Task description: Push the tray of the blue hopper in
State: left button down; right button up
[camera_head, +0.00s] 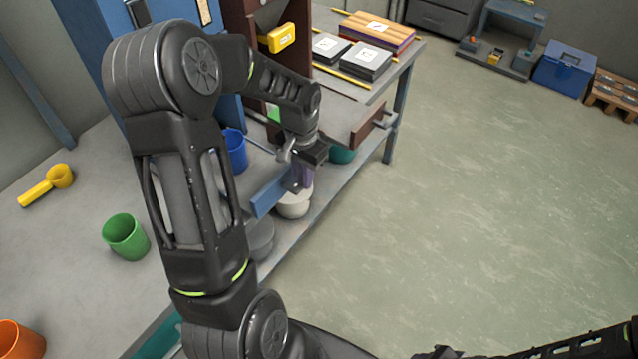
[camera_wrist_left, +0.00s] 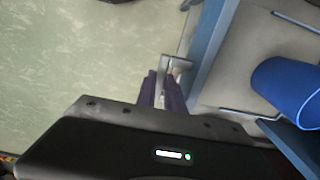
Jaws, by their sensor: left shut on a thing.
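The blue hopper (camera_head: 86,36) stands at the upper left, largely behind my left arm. Its tray is pulled out, with a blue front panel (camera_head: 268,196) and a grey floor. The panel also shows in the left wrist view (camera_wrist_left: 212,58). A blue cup (camera_head: 236,152) stands in the tray; it also shows in the left wrist view (camera_wrist_left: 288,88). My left gripper (camera_head: 301,178), with purple fingers, is shut on the tray's grey handle (camera_wrist_left: 177,66), in front of the panel. My right arm shows only at the bottom right edge, its fingertips out of sight.
A brown hopper beside it has its own tray out, with a brown front (camera_head: 368,126). A white bowl (camera_head: 293,205) sits below the tray.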

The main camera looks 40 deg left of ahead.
pick_arm(q)
send_over(256, 161)
jog(key=d, duration=0.1)
jog(key=shift+a+r, duration=0.1)
jog(key=shift+a, duration=0.4)
jog(key=c, duration=1.5)
grip_release()
jog(key=shift+a, duration=0.1)
jog(key=shift+o, duration=0.3)
notch_tip(256, 161, up, 8)
jog(key=b, duration=0.1)
jog(key=shift+f, duration=0.25)
